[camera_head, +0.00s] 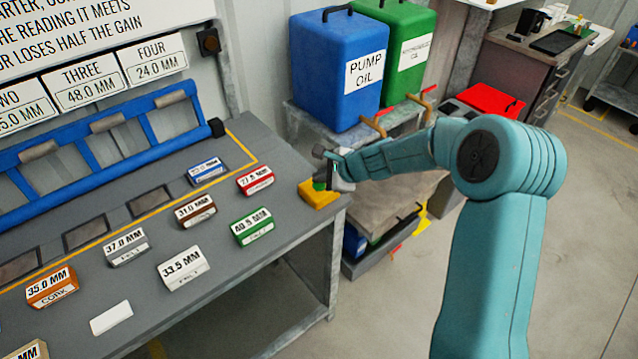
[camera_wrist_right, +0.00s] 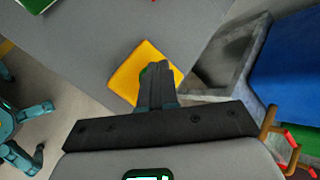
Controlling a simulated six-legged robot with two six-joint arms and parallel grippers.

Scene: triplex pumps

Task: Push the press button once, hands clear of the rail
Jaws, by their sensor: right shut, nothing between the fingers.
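The press button has a yellow base (camera_head: 318,196) and a green cap (camera_head: 319,184), at the right corner of the grey bench. My right gripper (camera_head: 326,177) is shut and empty, right over the green cap, and hides part of it. In the right wrist view the shut fingers (camera_wrist_right: 157,74) cover most of the green cap, with the yellow base (camera_wrist_right: 128,80) showing around them. I cannot tell whether the fingertips touch the cap or whether it is pressed down. The blue rail (camera_head: 100,150) runs along the back of the bench, well left of my right gripper. My left gripper is out of view.
Several labelled blocks, such as a red one (camera_head: 255,180) and a green one (camera_head: 253,228), lie on the grey bench (camera_head: 225,280). A blue pump oil can (camera_head: 338,68) and a green can (camera_head: 408,45) stand behind my right arm.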

